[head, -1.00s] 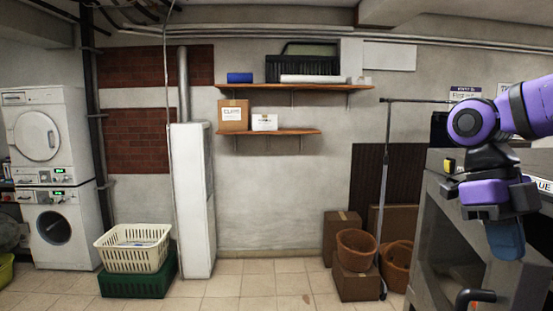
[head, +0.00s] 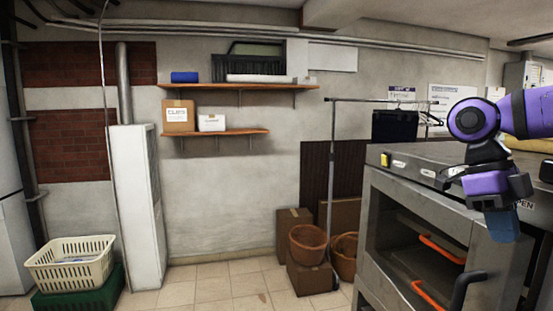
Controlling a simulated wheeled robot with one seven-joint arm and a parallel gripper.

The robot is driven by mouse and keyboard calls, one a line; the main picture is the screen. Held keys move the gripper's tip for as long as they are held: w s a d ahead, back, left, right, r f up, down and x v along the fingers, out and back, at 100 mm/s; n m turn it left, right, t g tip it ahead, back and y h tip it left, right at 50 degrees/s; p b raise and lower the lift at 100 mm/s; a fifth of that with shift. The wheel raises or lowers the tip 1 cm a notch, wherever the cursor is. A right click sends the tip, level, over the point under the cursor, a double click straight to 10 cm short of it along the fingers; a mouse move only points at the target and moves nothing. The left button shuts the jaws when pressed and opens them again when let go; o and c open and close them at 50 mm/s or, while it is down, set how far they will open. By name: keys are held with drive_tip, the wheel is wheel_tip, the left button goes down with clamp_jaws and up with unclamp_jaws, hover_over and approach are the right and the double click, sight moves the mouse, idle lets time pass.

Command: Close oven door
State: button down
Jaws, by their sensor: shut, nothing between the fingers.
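The grey metal oven (head: 372,245) stands at the right of the head view, cut off by the lower edge. Its dark cavity shows, with orange-edged parts (head: 440,249) inside. A grey panel with a black curved handle (head: 467,290) stands at the right of the opening; it looks like the oven door, open, but its hinge side and full angle are not clear. My gripper (head: 504,226) points down in front of the oven, above and to the right of the handle. It is shut and empty. It appears apart from the handle; contact with the panel behind it cannot be told.
A yellow switch (head: 385,160) sits on the oven's upper front. Terracotta pots (head: 307,245) and cardboard boxes (head: 318,279) stand left of the oven, beside a clothes rack (head: 331,190). A cream laundry basket (head: 70,265) is at far left. Tiled floor (head: 220,285) between is clear.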

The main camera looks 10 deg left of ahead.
drive_tip(key=shift+d, duration=0.4)
drive_tip(key=v, duration=1.1)
drive_tip(key=a+f+m+t+h, duration=0.1)
drive_tip(key=a+f+t+h, duration=0.3)
drive_tip(key=f, duration=1)
drive_tip(key=a+f+m+t+h, duration=0.2)
drive_tip(key=a+f+t+h, duration=0.2)
drive_tip(key=a+f, duration=0.6)
wheel_tip(320, 180, down, 4)
drive_tip(key=h, duration=0.2)
drive_tip(key=shift+w+m+h, duration=0.3)
drive_tip(key=shift+w+h, duration=0.05)
drive_tip(key=shift+h, duration=0.05)
